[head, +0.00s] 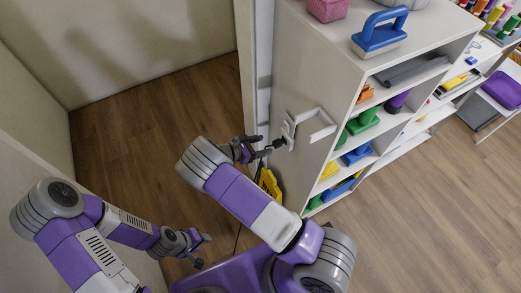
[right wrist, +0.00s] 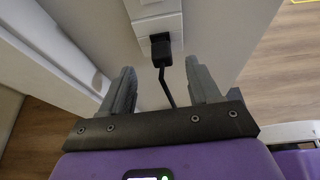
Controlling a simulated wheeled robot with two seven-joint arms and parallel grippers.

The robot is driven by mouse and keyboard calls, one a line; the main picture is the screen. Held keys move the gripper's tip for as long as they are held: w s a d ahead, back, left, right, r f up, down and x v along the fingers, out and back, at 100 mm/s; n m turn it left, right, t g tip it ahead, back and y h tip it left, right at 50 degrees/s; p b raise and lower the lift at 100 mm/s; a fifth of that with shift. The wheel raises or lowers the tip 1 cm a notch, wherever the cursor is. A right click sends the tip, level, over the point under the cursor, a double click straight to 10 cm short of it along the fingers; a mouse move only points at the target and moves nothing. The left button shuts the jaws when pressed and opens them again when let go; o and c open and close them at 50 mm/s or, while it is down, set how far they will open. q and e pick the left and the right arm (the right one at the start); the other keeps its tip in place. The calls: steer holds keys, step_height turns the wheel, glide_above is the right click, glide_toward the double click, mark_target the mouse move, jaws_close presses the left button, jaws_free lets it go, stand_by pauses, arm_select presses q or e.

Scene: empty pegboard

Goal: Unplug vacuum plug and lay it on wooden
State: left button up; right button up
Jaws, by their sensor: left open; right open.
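The black vacuum plug (right wrist: 160,48) sits in the white wall outlet (right wrist: 158,22), with its black cord hanging down toward me. In the right wrist view it lies ahead of and between the spread fingers of my right gripper (right wrist: 158,85), which is open and holds nothing. In the head view the plug (head: 279,143) shows as a small dark spot at the outlet on the shelf unit's side, with my right gripper (head: 262,150) close in front. My left gripper (head: 202,250) is open and empty, low over the wooden floor (head: 130,140).
A white shelf unit (head: 312,75) with colourful tools and bins stands right of my right gripper. A yellow item (head: 270,184) is below the outlet. The floor at left is clear.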

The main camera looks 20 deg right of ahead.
mark_target(274, 143)
steer(key=b+x, duration=0.1)
steer(key=x, duration=0.6)
steer(key=shift+s+f, duration=0.1)
jaws_close()
stand_by(0.4)
steer(key=shift+s+a, duration=0.1)
steer(key=shift+a, duration=1.5)
stand_by(0.4)
steer(key=shift+s+a, duration=0.2)
steer(key=shift+a, duration=1.95)
